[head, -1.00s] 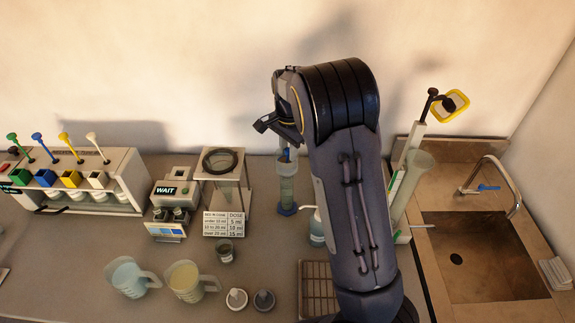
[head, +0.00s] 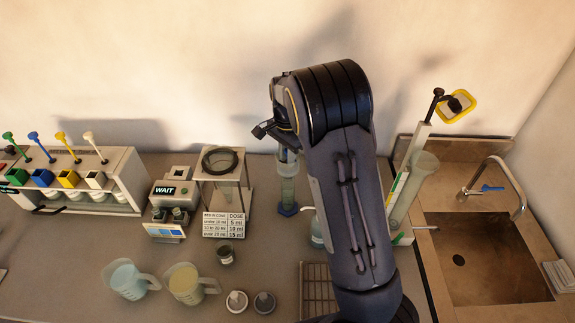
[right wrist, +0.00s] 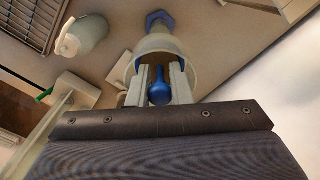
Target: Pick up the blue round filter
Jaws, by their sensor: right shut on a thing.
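The blue round filter (right wrist: 160,92) shows in the right wrist view as a rounded blue body with a narrow stem. It sits between the two pale fingers of my right gripper (right wrist: 159,88), which is shut on it. Gripper and filter are at the mouth of a tall clear cylinder with a blue foot (right wrist: 160,20). That cylinder also stands at the back of the counter in the head view (head: 288,185). In the head view my right arm hides most of the right gripper (head: 284,145). I cannot tell whether the filter touches the cylinder. My left gripper is not in view.
A dispenser rack (head: 85,180), a WAIT device (head: 172,208) and a framed stand (head: 222,175) are left of the cylinder. Two jugs, a small cup and two round discs stand in front. A squeeze bottle (head: 317,230), drain rack (head: 315,290) and sink (head: 480,255) are right.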

